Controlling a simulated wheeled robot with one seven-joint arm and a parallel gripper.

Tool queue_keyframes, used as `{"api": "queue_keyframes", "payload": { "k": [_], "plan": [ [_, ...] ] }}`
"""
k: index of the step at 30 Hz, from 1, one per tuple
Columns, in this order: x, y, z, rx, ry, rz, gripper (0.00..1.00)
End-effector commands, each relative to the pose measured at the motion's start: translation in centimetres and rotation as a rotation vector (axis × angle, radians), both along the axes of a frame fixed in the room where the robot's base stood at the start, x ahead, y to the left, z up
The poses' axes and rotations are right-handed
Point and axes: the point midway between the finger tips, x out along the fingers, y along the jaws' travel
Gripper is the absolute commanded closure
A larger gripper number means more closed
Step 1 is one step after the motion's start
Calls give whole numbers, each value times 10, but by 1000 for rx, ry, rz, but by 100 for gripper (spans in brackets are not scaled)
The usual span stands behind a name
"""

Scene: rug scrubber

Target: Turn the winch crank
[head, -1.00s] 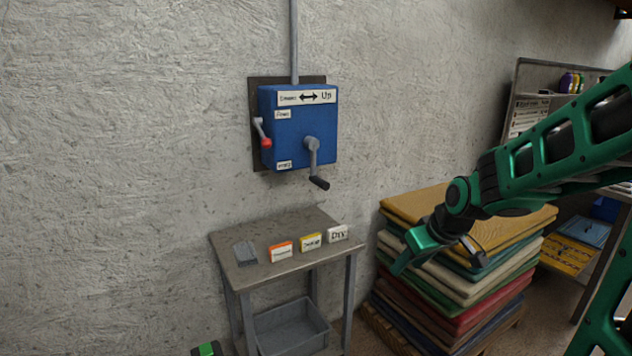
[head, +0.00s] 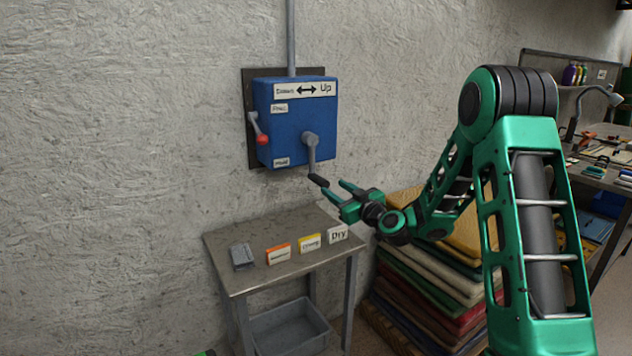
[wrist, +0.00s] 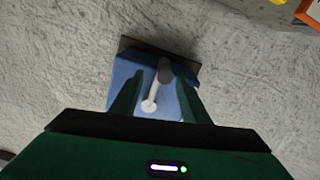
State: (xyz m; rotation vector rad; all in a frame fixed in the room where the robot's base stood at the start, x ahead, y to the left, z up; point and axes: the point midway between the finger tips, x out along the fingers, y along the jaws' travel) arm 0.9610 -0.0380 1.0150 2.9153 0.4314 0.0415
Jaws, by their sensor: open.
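The blue winch box (head: 296,122) is fixed to a dark plate on the wall. Its grey crank (head: 311,150) hangs down from the front, ending in a black grip (head: 319,181). A smaller lever (head: 258,130) with a red knob is on the box's left side. My gripper (head: 333,190) is open and empty, its fingertips close to the black grip on its right. In the wrist view, the crank (wrist: 152,96) shows between the open fingers, with the blue box (wrist: 126,72) behind it. I cannot tell whether the fingers touch the grip.
A small metal table (head: 260,279) stands below the winch with several small signs and a grey block (head: 242,257) on it. A grey bin (head: 289,327) is under it. A stack of folded rugs (head: 430,290) is at right. A workbench (head: 600,170) is farther right.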

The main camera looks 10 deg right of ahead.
Motion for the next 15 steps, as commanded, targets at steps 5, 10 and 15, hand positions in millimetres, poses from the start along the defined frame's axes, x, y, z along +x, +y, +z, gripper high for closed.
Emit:
{"api": "queue_keyframes", "payload": {
  "k": [5,10,15],
  "plan": [
    [18,18,1,-1,-4,15,58],
    [47,32,1,0,-2,20,58],
    [74,43,0,0,-2,22,58]
  ]
}}
